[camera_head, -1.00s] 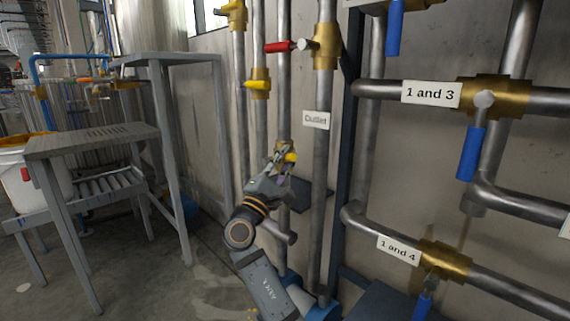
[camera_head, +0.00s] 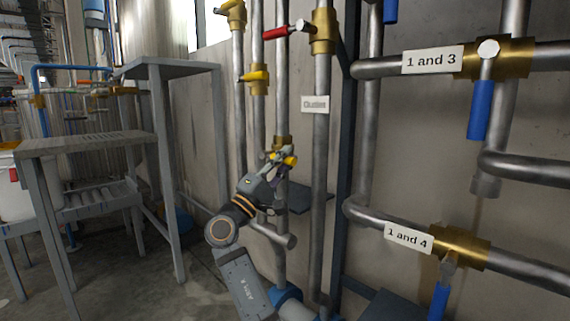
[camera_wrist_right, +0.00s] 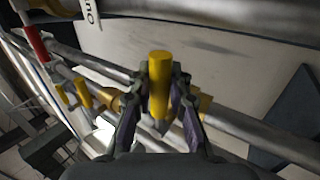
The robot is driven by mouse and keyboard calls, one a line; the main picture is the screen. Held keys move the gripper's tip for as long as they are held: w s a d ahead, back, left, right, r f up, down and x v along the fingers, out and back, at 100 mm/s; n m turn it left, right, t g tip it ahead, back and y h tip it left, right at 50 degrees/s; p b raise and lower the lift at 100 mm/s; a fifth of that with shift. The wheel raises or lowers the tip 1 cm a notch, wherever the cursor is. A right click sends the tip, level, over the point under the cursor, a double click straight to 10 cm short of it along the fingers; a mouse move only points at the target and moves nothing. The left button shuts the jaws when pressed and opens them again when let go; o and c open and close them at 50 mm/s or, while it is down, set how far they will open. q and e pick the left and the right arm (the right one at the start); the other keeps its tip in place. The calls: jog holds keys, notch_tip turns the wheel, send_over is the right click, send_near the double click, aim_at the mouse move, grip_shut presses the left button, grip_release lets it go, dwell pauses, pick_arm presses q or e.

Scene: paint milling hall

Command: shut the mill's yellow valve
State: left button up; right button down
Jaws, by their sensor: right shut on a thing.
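A yellow valve handle (camera_head: 290,161) sits on a brass valve body (camera_head: 282,142) on a vertical pipe, low in the middle of the head view. My right gripper (camera_head: 280,157) is shut on this handle. In the right wrist view the yellow handle (camera_wrist_right: 160,78) stands between the two fingers, with brass showing behind them. The fingers cover part of the valve in the head view, so the handle's exact angle is hard to tell. My left gripper is not in view.
An "Outlet" label (camera_head: 315,104) marks the pipe just right. Blue-handled valves (camera_head: 480,110) stand further right. Grey metal stands (camera_head: 165,170) are on the left.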

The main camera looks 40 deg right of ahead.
jog(key=shift+f, duration=0.15)
jog(key=c, duration=1.3)
grip_release()
jog(key=shift+o, duration=0.2)
jog(key=v, duration=1.2)
